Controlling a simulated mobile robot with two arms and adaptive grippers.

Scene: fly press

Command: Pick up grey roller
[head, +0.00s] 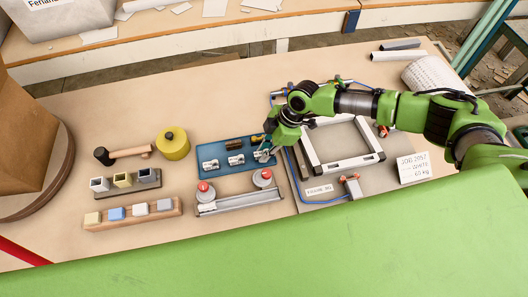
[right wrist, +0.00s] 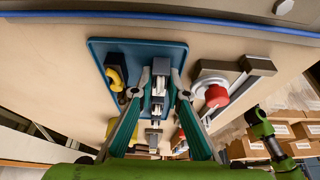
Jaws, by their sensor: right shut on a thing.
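My right gripper (head: 264,153) is over the right end of a blue tray (head: 223,178). In the right wrist view its two teal fingers (right wrist: 160,82) close on a small dark grey piece, the grey roller (right wrist: 160,66), at the tray. The fingers and wrist hide most of it in the head view. Whether it is clear of the tray I cannot tell. Two pale metallic rollers (head: 236,160) (head: 210,165) lie to the left in the tray, with a dark brush-like piece (head: 233,144) behind them. My left gripper is not in view.
A rail with red-topped knobs (head: 240,202) lies in front of the tray. A metal frame (head: 343,165) stands to the right. A mallet (head: 124,153), a yellow roll (head: 173,144) and block racks (head: 132,215) are at the left. The green front area is clear.

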